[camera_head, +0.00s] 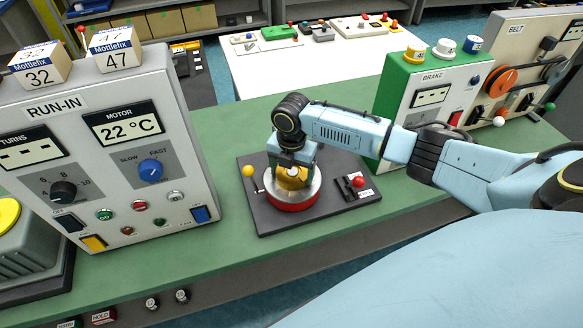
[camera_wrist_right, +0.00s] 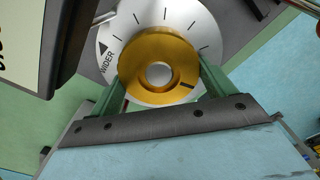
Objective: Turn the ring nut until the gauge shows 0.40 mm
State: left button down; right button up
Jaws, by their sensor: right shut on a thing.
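The ring nut (camera_wrist_right: 160,72) is a brass-coloured ring with a dark mark on its lower right. It sits on a silver dial (camera_wrist_right: 205,30) with tick marks, an arrow and the word WIDER. My right gripper (camera_wrist_right: 157,84) has one green finger on each side of the nut and is shut on it. In the head view my right gripper (camera_head: 293,168) comes down over the nut (camera_head: 291,182), hiding part of it. The silver and red round body (camera_head: 293,204) stands on a dark base plate (camera_head: 262,219). I cannot identify a gauge reading. My left gripper is not in view.
On the plate are a yellow-knobbed lever (camera_head: 248,171) at left and a red knob (camera_head: 358,182) at right. A RUN-IN panel (camera_head: 120,185) stands left and a green BRAKE box (camera_head: 394,95) right. Green bench top is free in front of the plate.

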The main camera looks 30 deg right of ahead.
aim_at(293, 172)
jog(key=n+p, duration=0.1)
jog(key=n, duration=0.3)
jog(key=shift+d+r+n, duration=0.1)
jog(key=shift+n, duration=0.2)
jog(key=shift+s+d+n, duration=0.1)
jog(key=shift+n, duration=2.4)
jog(key=o, duration=0.9)
notch_tip(293, 172, up, 13)
jog(key=shift+r, duration=0.2)
